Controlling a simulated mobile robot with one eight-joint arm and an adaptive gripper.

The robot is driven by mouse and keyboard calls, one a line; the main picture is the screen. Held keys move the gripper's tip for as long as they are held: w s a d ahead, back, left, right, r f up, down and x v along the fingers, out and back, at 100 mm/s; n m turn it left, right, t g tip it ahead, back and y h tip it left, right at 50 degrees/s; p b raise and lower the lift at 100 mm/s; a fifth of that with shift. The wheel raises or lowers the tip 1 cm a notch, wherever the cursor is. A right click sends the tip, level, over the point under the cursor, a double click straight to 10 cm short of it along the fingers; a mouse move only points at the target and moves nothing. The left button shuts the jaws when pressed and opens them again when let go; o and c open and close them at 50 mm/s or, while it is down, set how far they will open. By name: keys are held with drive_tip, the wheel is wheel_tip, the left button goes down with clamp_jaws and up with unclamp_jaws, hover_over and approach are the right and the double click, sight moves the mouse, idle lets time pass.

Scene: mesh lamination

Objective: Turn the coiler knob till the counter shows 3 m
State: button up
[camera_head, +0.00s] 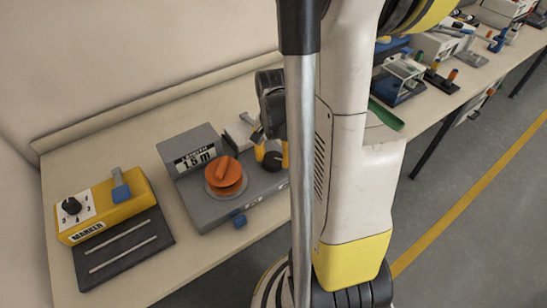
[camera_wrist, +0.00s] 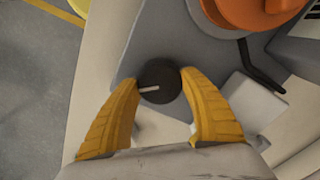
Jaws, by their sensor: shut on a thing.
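The grey coiler (camera_head: 240,200) stands on the bench in the head view. Its counter (camera_head: 195,160) reads 1.5 m. An orange spool (camera_head: 225,174) sits on its top and also shows at the top of the wrist view (camera_wrist: 250,12). The black coiler knob (camera_head: 272,161) is to the right of the spool. In the wrist view the knob (camera_wrist: 158,92) has a pale pointer line aimed to the left. My gripper (camera_wrist: 160,78) is shut on the knob, with one yellow finger on each side. The arm hides the right end of the coiler in the head view.
A yellow marker box (camera_head: 100,205) with a black dial and a dark plate (camera_head: 125,248) stands left of the coiler. A small white block (camera_head: 238,134) is behind the knob. Other fixtures (camera_head: 405,75) stand farther along the bench, beyond my arm.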

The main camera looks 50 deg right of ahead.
sight(273, 158)
drive_tip(key=o, duration=1.2)
wheel_tip(273, 158, up, 12)
drive_tip(key=shift+a, duration=0.1)
drive_tip(key=a+r+n+t, duration=0.1)
drive_tip(key=a+n+t, duration=0.1)
drive_tip(key=a+n, duration=0.2)
drive_tip(key=a+r+n+t, duration=0.2)
drive_tip(key=a+n, duration=0.2)
drive_tip(key=a, duration=0.6)
drive_tip(key=a+r+n+t, duration=0.2)
drive_tip(key=a+n+t, duration=0.1)
drive_tip(key=a+n, duration=0.2)
drive_tip(key=shift+w+a+r, duration=0.1)
drive_tip(key=shift+w+a, duration=0.1)
drive_tip(key=shift+a, duration=0.45)
drive_tip(key=shift+w+a, duration=0.2)
drive_tip(key=shift+a, duration=0.4)
